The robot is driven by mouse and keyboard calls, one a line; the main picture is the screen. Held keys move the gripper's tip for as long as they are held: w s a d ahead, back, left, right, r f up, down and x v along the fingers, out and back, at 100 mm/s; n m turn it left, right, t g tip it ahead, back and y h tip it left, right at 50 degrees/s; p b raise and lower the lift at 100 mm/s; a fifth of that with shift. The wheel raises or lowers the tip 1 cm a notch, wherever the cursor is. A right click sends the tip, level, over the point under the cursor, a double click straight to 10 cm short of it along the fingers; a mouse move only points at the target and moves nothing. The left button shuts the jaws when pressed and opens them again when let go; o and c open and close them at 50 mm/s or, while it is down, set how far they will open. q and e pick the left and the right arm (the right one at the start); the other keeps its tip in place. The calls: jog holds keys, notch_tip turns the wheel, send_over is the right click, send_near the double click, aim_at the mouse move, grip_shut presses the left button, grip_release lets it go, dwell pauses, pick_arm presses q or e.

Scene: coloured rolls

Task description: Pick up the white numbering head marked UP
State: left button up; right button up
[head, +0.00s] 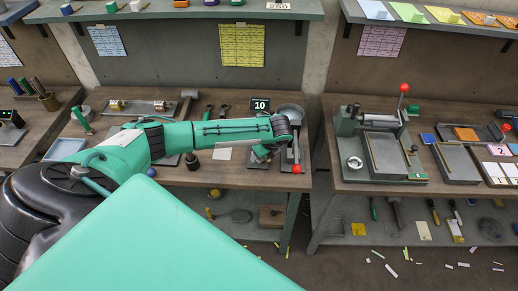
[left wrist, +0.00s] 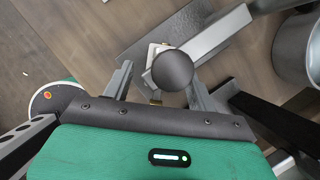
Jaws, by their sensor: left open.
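My left gripper (left wrist: 157,70) is open in the left wrist view, with one finger on each side of a dark round knob (left wrist: 173,69). A small white piece (left wrist: 151,54) shows beside and partly under the knob, between the fingers; most of it is hidden. It may be the white numbering head, but no UP marking can be read. In the head view my left arm reaches right across the middle bench, and the gripper (head: 266,152) is low over its right end. The numbering head cannot be made out there. My right gripper is not in view.
A grey bar (left wrist: 216,36) runs up and right from the knob. A grey round pan (head: 290,112) stands close behind the gripper, beside a dark "10" display (head: 260,104). A red ball (head: 297,169) is at the bench's front edge. A gap separates this bench from the right one.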

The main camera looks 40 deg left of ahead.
pick_arm(q)
jog(key=shift+f, duration=0.15)
jog(key=c, duration=1.1)
